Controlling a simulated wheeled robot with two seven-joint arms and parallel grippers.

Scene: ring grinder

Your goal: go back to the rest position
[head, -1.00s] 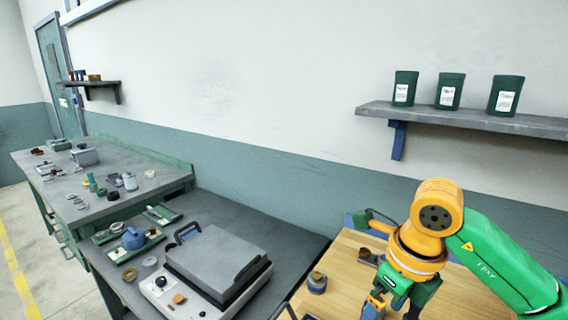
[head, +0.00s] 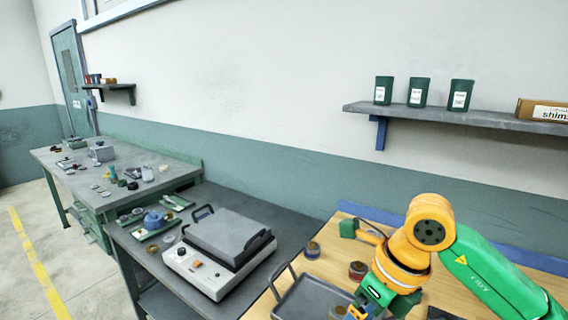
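My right arm comes in from the right, orange and green, over the wooden bench (head: 336,232). Its gripper (head: 358,312) points down at the bottom edge of the head view, beside the grey tray (head: 285,309). The fingertips are partly cut off by the frame edge, so I cannot tell whether they are open or shut, or whether they hold anything. My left gripper is out of view.
A grey machine with a hinged lid (head: 224,234) sits on the dark table to the left. A wall shelf (head: 440,115) holds green canisters (head: 417,91) and a cardboard box (head: 541,110).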

